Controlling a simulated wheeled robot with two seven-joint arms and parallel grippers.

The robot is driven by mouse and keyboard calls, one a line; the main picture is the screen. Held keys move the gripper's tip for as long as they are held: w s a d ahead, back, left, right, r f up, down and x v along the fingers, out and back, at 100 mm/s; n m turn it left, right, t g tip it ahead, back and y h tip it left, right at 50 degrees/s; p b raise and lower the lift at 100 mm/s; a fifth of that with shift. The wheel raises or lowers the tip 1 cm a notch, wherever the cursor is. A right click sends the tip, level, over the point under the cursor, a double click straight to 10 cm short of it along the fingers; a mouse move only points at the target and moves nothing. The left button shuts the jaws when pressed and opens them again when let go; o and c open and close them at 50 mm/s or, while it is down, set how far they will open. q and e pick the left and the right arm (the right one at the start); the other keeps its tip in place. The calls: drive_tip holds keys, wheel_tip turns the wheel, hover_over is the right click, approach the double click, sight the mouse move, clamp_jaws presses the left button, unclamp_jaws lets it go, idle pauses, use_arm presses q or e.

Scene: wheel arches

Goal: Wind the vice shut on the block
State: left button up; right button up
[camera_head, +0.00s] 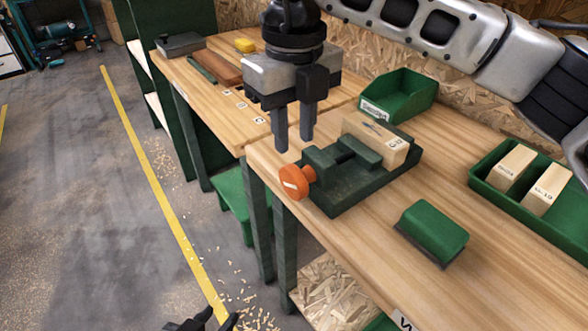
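The dark green vice (345,192) sits on the near bench, with an orange hand knob (295,182) at its left end, facing the bench edge. A pale wooden block (372,138) with a printed label stands at the vice's far end, beside a green jaw piece (358,152). I cannot tell whether the jaw touches it. My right gripper (294,145) points down with two dark fingers apart and empty, above and behind the knob, not touching it. My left gripper (214,321) shows only partly at the bottom edge, its dark tips apart, over the floor.
A green bin (402,94) stands behind the vice. A green tray (478,188) with two labelled blocks is at the right. A green brush-like item (433,230) lies in front. Another bench (190,67) with tools adjoins at left.

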sight(294, 168)
wheel_tip(294, 168, down, 9)
drive_tip(key=shift+r+p, duration=0.1)
drive_tip(key=shift+p, duration=0.25)
clamp_jaws()
